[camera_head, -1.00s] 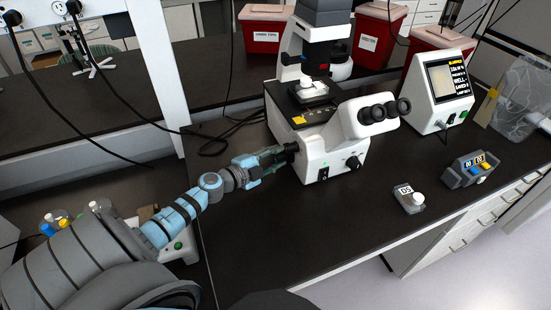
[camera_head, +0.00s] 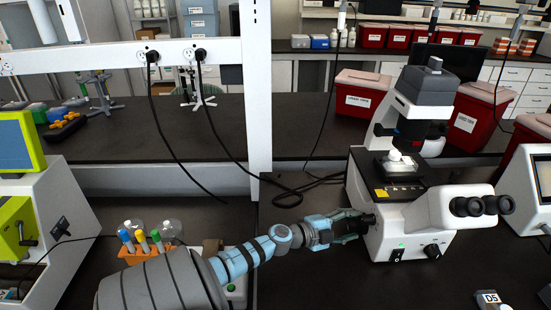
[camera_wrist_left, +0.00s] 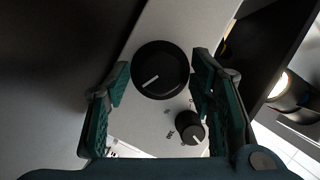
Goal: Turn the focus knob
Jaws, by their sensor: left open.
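The white microscope (camera_head: 415,235) stands on the dark bench at the right of the head view. A large black round knob with a white line (camera_wrist_left: 160,70) sits on its side, and a smaller black knob (camera_wrist_left: 190,128) is below it in the left wrist view. My left gripper (camera_head: 357,224) reaches the microscope's left side. In the wrist view its green-padded fingers (camera_wrist_left: 160,82) are open, one on each side of the large knob, with visible gaps. The large knob is mostly hidden by the gripper in the head view. My right gripper is not in view.
A white post (camera_head: 258,90) and shelf stand behind my left arm, with black cables hanging down. An orange rack with capped tubes (camera_head: 145,252) is left of the arm. Red bins (camera_head: 363,105) are behind the microscope. A small device labelled 05 (camera_head: 489,298) lies at lower right.

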